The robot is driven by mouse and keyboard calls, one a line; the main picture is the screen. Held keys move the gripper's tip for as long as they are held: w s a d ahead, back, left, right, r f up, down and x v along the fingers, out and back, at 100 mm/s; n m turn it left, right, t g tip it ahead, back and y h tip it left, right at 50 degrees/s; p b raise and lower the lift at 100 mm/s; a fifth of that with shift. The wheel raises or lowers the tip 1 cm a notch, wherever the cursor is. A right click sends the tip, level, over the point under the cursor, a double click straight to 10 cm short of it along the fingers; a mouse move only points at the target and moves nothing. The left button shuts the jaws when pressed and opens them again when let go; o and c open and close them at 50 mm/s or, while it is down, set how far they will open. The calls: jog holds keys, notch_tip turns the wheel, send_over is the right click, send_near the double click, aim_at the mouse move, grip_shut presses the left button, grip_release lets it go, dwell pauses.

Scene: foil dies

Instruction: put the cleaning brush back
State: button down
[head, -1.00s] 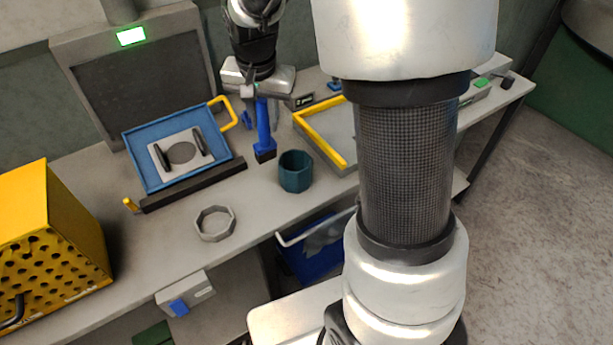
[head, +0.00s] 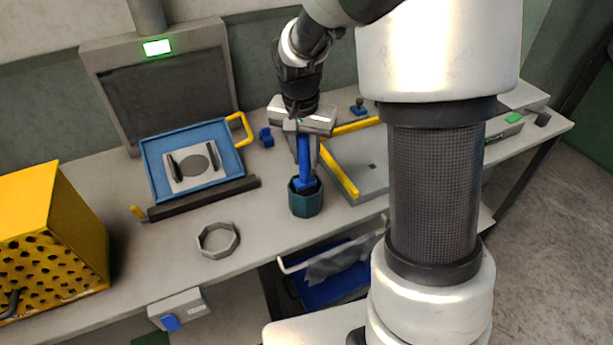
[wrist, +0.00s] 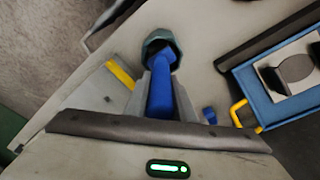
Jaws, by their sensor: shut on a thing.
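The cleaning brush (head: 304,168) has a blue handle and hangs roughly upright under my gripper (head: 304,150). My gripper is shut on its handle, and its two fingers flank the blue handle in the wrist view (wrist: 161,95). The teal eight-sided cup (head: 306,204) stands on the bench directly below. The brush's lower end lies within the cup's mouth in the head view; how deep it reaches, I cannot tell. The cup's rim also shows past the brush in the wrist view (wrist: 158,35). The bristles are hidden.
A grey ring (head: 217,240) lies left of the cup. A yellow-edged grey tray (head: 372,180) sits close on the cup's right. A small blue object (head: 266,137) stands behind. A yellow perforated box (head: 85,235) is far left.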

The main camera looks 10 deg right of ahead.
aim_at(306, 170)
jog(key=shift+f, duration=2.3)
jog(key=shift+f+b, duration=0.2)
jog(key=shift+b, duration=0.15)
jog(key=c, duration=1.5)
grip_release()
